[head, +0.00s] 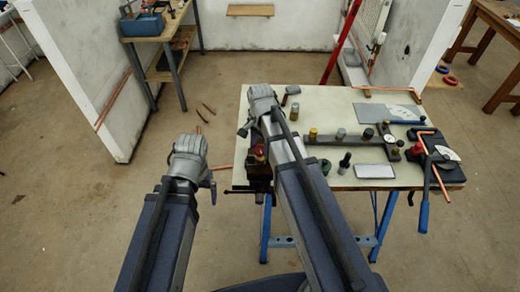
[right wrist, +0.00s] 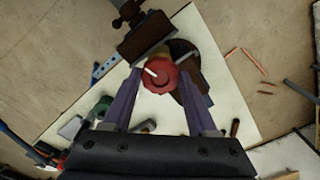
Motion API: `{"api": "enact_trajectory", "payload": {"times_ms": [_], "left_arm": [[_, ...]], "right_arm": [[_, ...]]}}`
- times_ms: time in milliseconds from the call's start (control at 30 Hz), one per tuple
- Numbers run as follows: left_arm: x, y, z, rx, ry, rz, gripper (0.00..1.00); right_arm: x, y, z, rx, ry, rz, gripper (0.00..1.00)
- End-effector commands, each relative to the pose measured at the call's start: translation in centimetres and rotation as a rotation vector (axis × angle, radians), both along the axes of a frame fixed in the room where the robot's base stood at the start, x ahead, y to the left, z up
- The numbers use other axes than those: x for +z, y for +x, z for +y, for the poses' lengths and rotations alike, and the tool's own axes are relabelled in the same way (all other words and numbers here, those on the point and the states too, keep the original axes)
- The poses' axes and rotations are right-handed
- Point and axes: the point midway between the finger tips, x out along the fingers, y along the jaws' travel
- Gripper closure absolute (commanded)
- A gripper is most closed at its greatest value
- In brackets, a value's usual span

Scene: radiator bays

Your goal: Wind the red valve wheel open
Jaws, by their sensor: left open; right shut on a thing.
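The red valve wheel (right wrist: 160,76), marked with a white line, sits between my right gripper's two fingers (right wrist: 161,88) in the right wrist view. The right gripper is shut on it. In the head view only a little of the wheel (head: 260,152) shows beside my right arm, above a dark brown vise (head: 258,176) at the workbench's left edge. The vise also shows in the right wrist view (right wrist: 144,38). My left gripper (head: 211,187) hangs open and apart, left of the workbench. Its fingers are mostly hidden.
The pale workbench (head: 330,104) carries a manifold bar (head: 345,138), a white tray (head: 374,171), small fittings and a blue-handled pipe bender (head: 424,205) at the right. Copper offcuts (head: 207,108) lie on the floor. Open floor surrounds my left arm.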

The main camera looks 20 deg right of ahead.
Motion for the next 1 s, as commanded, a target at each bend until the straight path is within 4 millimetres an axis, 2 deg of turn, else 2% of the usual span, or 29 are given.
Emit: {"api": "enact_trajectory", "payload": {"times_ms": [867, 900, 1000], "left_arm": [[-0.13, 0.0, 0.0, 0.0, 0.0, 0.0, 0.07], [-0.13, 0.0, 0.0, 0.0, 0.0, 0.0, 0.07], [-0.12, 0.0, 0.0, 0.0, 0.0, 0.0, 0.07]], "right_arm": [[-0.13, -0.23, 0.06, 1.256, 0.001, 0.004, 1.0], [-0.13, -0.24, 0.07, 1.277, 0.001, 0.004, 0.39], [-0.12, -0.21, 0.06, 1.27, 0.001, 0.004, 0.28]]}}
